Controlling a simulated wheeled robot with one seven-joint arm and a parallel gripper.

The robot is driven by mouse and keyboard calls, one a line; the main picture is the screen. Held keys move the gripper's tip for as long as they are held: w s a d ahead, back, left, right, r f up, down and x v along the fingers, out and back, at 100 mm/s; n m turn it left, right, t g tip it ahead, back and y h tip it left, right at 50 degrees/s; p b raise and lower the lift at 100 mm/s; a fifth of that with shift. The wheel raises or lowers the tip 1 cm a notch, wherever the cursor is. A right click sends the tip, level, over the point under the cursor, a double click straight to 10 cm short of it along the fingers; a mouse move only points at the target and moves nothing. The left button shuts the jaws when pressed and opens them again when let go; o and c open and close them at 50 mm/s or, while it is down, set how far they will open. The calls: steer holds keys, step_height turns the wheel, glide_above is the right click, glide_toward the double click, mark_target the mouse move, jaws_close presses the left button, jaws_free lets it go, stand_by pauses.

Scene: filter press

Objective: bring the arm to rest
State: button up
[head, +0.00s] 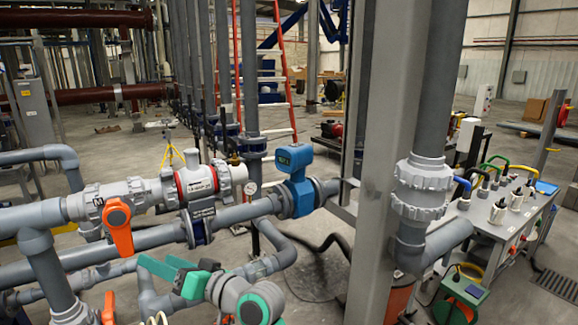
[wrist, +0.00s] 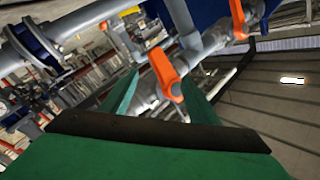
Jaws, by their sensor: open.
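My gripper (head: 165,277) is at the bottom of the head view, left of centre, with its green fingers spread and pointing left. It is in front of the grey pipes. In the wrist view my open gripper (wrist: 158,92) has its two green fingers apart with nothing held between them. An orange valve handle (wrist: 165,72) shows between and beyond the fingers. I cannot tell how far it is from the fingertips. My grey arm with teal joints comes up from the bottom edge of the head view.
Grey pipes cross the left, with an orange-handled valve (head: 118,225) and a blue flow meter (head: 296,180). A grey column (head: 385,150) stands right of my arm. A bench (head: 500,225) with small devices is at the right. A second orange handle (wrist: 238,18) shows in the wrist view.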

steer(key=s+d+f+m+t+h, duration=0.3)
steer(key=s+d+f, duration=0.15)
steer(key=f, duration=0.55)
steer(key=s+d+f+m+t+h, duration=0.3)
steer(key=d+f+m+h, duration=0.15)
steer(key=f, duration=0.55)
steer(key=s+d+f+m+t+h, duration=0.3)
steer(key=d+f, duration=0.3)
steer(key=f, duration=0.3)
steer(key=s+d+f+n+h, duration=0.15)
steer(key=s+d, duration=0.25)
steer(key=s, duration=0.4)
steer(key=s+d+f+g+h, duration=0.1)
steer(key=s+d+f+h, duration=0.15)
steer(key=s, duration=0.55)
steer(key=s+d+f+h, duration=0.2)
steer(key=s+d, duration=0.2)
steer(key=s, duration=0.3)
steer(key=s+d+r+n, duration=0.2)
steer(key=s+n, duration=0.1)
steer(key=s, duration=0.6)
steer(key=shift+d+r, duration=0.25)
steer(key=shift+r, duration=0.15)
